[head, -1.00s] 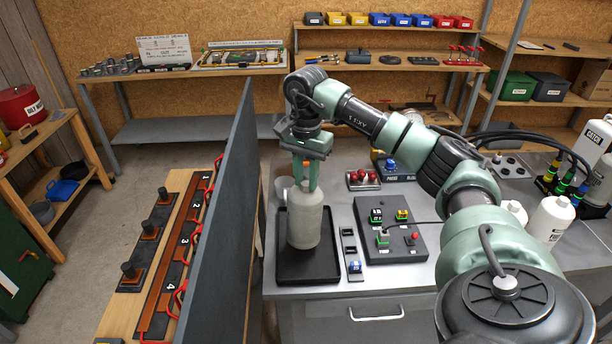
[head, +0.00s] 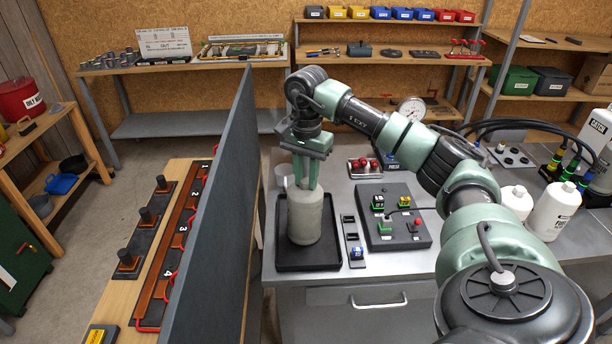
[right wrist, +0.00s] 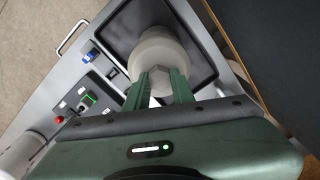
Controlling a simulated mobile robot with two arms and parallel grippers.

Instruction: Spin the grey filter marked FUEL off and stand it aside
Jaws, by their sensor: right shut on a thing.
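A pale grey, rounded canister (head: 304,220), which looks like the filter, stands upright in a black tray (head: 262,232) on the grey bench. No FUEL marking shows on the side I see. My right gripper (head: 306,182) points straight down over it, its green fingers closed at the top. In the right wrist view the right gripper's fingertips (right wrist: 160,84) sit on either side of a hexagonal top on the grey filter (right wrist: 165,46). My left gripper is not in view.
A tall dark panel (head: 210,215) stands just left of the tray. A dark control box (head: 397,240) and a small switch strip (head: 350,232) lie to its right. A clear cup (head: 283,173) is behind the tray. White bottles (head: 553,212) stand at the right.

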